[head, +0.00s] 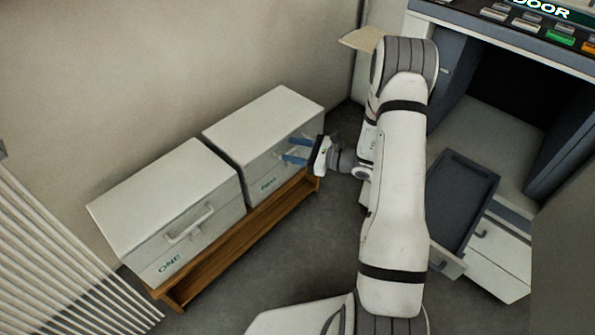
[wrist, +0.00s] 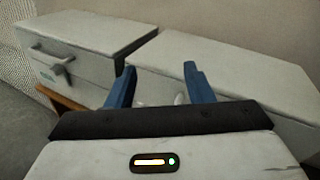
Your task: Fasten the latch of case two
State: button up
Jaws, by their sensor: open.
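Case two (head: 268,128) is a white box with its lid down, on the far end of a low wooden bench. Its green label (head: 268,184) is on the front face. It also shows in the wrist view (wrist: 235,72), filling the middle and right. My gripper (head: 292,150) is at the front of case two, its blue fingers pointing at the front face. In the wrist view the fingers (wrist: 154,85) are apart. A small pale part (wrist: 180,99) shows between them, low down, mostly hidden by my gripper body. I cannot tell whether the latch is fastened.
Case one (head: 170,205), white with a handle on its front, stands to the left on the wooden bench (head: 245,232). A white slatted rack (head: 60,260) is at the lower left. A dark tray in a drawer (head: 462,195) is right of my arm. Grey floor lies before the bench.

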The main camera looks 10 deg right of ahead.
jog(key=w+d+f+m+t+h+b, duration=0.2)
jog(key=d+f+m+t, duration=0.15)
jog(key=f, duration=0.45)
jog(key=w+d+f+m+t+h+b, duration=0.1)
jog(key=d+f+m+t+h+b, duration=0.2)
jog(key=f, duration=0.4)
jog(key=x, duration=0.7)
jog(key=shift+w+g+y+b, duration=0.3)
jog(key=shift+g+y, duration=0.05)
jog(key=shift+y, duration=0.05)
jog(key=shift+c, duration=0.2)
